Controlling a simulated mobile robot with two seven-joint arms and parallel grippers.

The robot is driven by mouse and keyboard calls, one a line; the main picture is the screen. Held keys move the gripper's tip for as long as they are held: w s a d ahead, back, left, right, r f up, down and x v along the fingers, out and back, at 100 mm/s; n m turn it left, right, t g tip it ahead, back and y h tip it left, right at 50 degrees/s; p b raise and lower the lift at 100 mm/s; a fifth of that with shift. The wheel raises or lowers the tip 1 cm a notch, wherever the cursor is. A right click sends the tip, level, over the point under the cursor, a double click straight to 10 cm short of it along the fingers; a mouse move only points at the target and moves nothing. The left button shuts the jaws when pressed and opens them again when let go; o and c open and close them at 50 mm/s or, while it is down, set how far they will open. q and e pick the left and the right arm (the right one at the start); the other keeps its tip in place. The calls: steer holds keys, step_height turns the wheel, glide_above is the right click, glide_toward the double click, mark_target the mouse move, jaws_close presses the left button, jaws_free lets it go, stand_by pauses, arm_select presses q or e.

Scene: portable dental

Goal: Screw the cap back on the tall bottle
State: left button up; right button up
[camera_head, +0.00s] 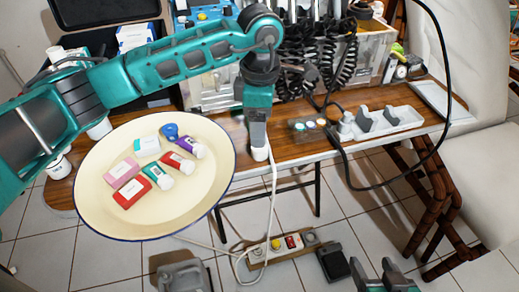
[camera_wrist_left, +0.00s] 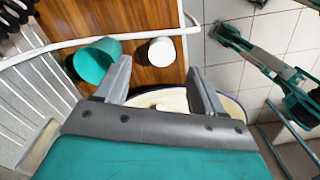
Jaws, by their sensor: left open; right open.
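My left gripper (camera_head: 257,140) points down over the wooden table's front edge, right of the cream tray. In the left wrist view, the left gripper (camera_wrist_left: 160,82) is open, with nothing between its fingers. Beyond its fingers, a teal cylinder (camera_wrist_left: 94,63) and a smaller white round piece (camera_wrist_left: 161,51) are on the wood; I cannot tell which is bottle or cap. In the head view a small white piece (camera_head: 260,154) shows at the left gripper's tip, partly hidden. My right gripper (camera_head: 387,275) is open at the bottom edge, away from the table.
The round cream tray (camera_head: 95,205) holds several small boxes and bottles. A dental unit with coiled black hoses (camera_head: 340,60) stands behind. A white holder (camera_head: 395,122) sits at the right of the table (camera_head: 300,148). A black cable and a white cord hang over the edge.

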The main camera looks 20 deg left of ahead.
arm_select(q)
steer(key=shift+f, duration=0.1)
step_height(320, 180, down, 5)
steer(key=shift+s+f+b, duration=0.1)
steer(key=shift+b, duration=0.45)
steer(key=c, duration=1.1)
steer(key=shift+r, duration=0.2)
step_height(320, 180, up, 20)
steer(key=p, duration=0.3)
steer(key=shift+f, duration=0.1)
